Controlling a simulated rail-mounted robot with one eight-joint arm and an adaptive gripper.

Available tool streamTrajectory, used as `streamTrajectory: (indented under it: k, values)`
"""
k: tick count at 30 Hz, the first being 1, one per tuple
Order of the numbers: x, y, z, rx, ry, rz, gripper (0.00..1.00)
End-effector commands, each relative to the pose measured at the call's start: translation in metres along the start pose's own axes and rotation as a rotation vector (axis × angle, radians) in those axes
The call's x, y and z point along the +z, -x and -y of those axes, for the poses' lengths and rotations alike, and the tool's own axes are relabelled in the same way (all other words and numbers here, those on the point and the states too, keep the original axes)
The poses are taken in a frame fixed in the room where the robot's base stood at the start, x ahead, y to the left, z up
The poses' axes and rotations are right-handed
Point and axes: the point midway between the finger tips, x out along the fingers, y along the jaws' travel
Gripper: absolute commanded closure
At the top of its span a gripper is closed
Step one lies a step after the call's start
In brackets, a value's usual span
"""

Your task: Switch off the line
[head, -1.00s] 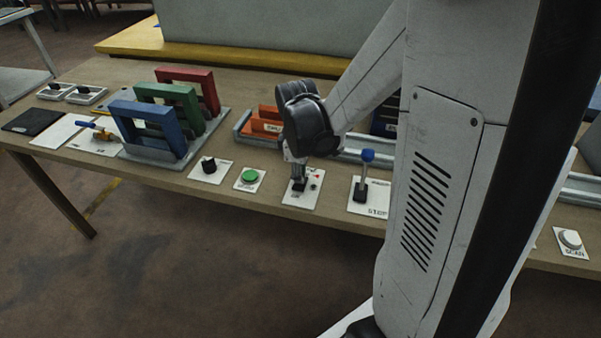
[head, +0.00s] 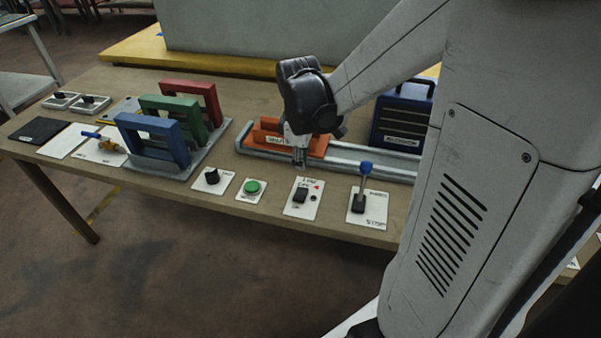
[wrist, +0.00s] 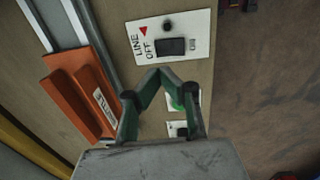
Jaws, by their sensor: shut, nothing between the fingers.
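The line switch plate (head: 303,197) lies near the front edge of the table. It is white with a black rocker (head: 300,195), a red triangle and a small dark round indicator. In the wrist view the plate (wrist: 190,27) reads "LINE" and "OFF" on the triangle's side, and its rocker (wrist: 170,47) is in full view. I cannot tell which way the rocker is tipped. My gripper (head: 300,163) is shut and empty, above the table just behind the plate and apart from it. In the wrist view the fingertips (wrist: 159,73) meet below the rocker.
Left of the plate are a green button (head: 252,187) and a black knob (head: 212,177). Right of it stands a blue-tipped lever (head: 365,170). Behind is a grey rail with an orange block (head: 270,135). Blue, green and red frames stand left; a blue case (head: 402,120) stands behind right.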

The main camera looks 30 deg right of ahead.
Motion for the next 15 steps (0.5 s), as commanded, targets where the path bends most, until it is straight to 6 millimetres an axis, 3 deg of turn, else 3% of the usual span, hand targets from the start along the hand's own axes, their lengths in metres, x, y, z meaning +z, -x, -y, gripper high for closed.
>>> streamTrajectory:
  k: [6, 15]
  values:
    - [0.0, 0.037, -0.008, 0.0, -0.001, 0.0, 1.0]
    - [0.0, 0.055, -0.012, 0.0, -0.001, 0.0, 1.0]
